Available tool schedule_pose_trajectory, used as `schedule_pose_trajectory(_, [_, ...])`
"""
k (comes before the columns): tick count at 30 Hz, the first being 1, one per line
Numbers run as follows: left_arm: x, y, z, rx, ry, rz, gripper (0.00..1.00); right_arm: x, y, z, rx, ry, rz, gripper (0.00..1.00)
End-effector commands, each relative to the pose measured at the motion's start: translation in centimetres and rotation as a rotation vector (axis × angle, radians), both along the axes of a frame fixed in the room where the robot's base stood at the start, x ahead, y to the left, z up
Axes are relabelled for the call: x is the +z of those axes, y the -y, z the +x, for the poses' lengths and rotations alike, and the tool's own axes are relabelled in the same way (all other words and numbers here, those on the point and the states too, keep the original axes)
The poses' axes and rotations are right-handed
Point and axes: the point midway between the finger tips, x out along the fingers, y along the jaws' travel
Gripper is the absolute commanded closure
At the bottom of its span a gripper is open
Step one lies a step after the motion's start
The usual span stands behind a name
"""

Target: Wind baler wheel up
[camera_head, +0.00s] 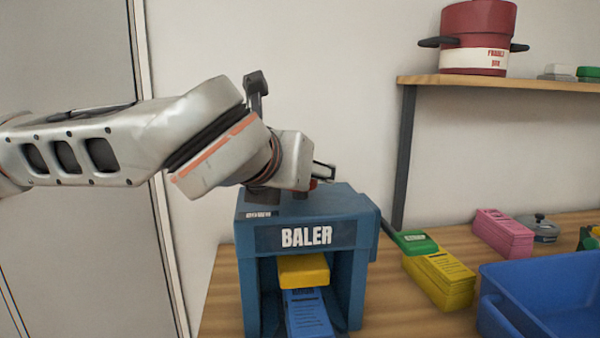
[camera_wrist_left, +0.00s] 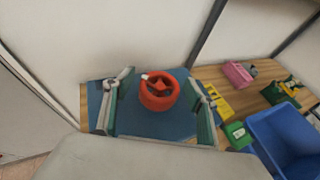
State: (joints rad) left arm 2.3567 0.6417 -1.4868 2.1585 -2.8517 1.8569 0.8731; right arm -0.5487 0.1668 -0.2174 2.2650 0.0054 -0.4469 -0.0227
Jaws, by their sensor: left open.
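My left gripper (camera_wrist_left: 161,79) is open above the baler top, with one finger on each side of the wheel and gaps between. It also shows in the head view (camera_head: 322,172). My right gripper is not in view.
A blue bin (camera_head: 545,265) stands at right. A red pot (camera_head: 478,25) stands on a shelf (camera_head: 500,84) above. A wall is behind.

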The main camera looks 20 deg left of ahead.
Motion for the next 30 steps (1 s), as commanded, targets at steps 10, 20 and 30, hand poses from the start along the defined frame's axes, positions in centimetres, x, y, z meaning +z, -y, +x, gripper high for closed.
schedule_pose_trajectory(10, [1.2, -0.1, -2.4, -0.002, 0.004, 0.000, 0.44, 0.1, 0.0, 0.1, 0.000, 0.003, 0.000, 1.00])
schedule_pose_trajectory(20, [3.7, -0.5, -8.4, -0.001, 0.005, 0.000, 0.44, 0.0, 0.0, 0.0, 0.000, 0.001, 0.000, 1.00])
schedule_pose_trajectory(30, [4.6, -0.7, -11.1, 0.000, 0.000, 0.000, 0.44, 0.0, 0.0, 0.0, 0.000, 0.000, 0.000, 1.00])
